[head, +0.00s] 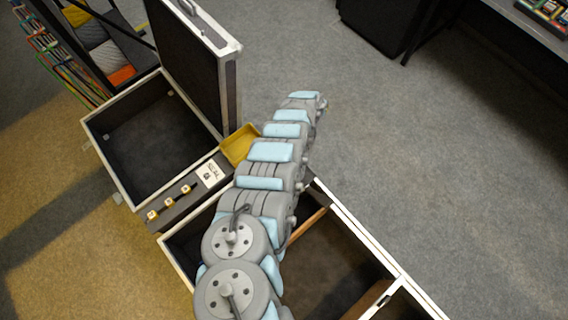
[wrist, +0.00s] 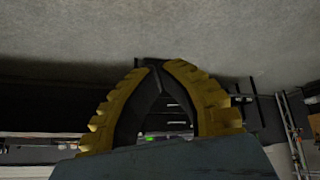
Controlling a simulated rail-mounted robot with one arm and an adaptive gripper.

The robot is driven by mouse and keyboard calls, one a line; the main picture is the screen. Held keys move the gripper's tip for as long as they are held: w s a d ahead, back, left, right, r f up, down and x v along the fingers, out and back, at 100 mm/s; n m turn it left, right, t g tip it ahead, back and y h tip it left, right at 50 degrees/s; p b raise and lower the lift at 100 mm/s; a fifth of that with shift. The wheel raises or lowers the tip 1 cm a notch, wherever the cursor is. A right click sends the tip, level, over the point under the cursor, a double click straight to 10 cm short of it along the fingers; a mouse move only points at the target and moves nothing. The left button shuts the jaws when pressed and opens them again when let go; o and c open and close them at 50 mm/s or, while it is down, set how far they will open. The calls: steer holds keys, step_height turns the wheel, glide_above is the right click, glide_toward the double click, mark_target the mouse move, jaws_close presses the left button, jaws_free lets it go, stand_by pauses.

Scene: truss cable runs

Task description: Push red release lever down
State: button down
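No red release lever can be made out in either view. My gripper (wrist: 158,68) shows in the wrist view as two yellow ridged fingers with dark inner sides. The fingers lean together and their tips meet, with nothing visible between them. In the head view my arm stretches from the bottom middle up to the upper middle. My gripper cannot be made out there, so its place relative to the lever cannot be told.
An open case (head: 228,95) with a raised lid stands at left, beside a yellow tray (head: 240,144) and a strip with small yellow-and-white parts (head: 170,203). Open compartments (head: 335,262) lie below my arm. Grey floor (head: 420,150) at right is clear. A dark cabinet (head: 385,22) stands behind.

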steer(key=s+a+f+g+y+b, duration=0.1)
steer(key=s+a+g, duration=0.1)
steer(key=s+a, duration=0.2)
steer(key=s+a+f+m+g+y+b, duration=0.1)
steer(key=s+a+g, duration=0.1)
steer(key=s, duration=0.4)
steer(key=s+a+f+m+g+y+b, duration=0.1)
steer(key=s+a+g+b, duration=0.1)
steer(key=s+a, duration=0.3)
steer(key=shift+a+f+g, duration=0.1)
steer(key=shift+a+g, duration=0.2)
steer(key=shift+g, duration=0.3)
steer(key=shift+f, duration=0.15)
steer(key=f+b, duration=0.6)
steer(key=f, duration=0.1)
steer(key=shift+s+a, duration=0.15)
steer(key=shift+s, duration=0.2)
steer(key=shift+r, duration=0.1)
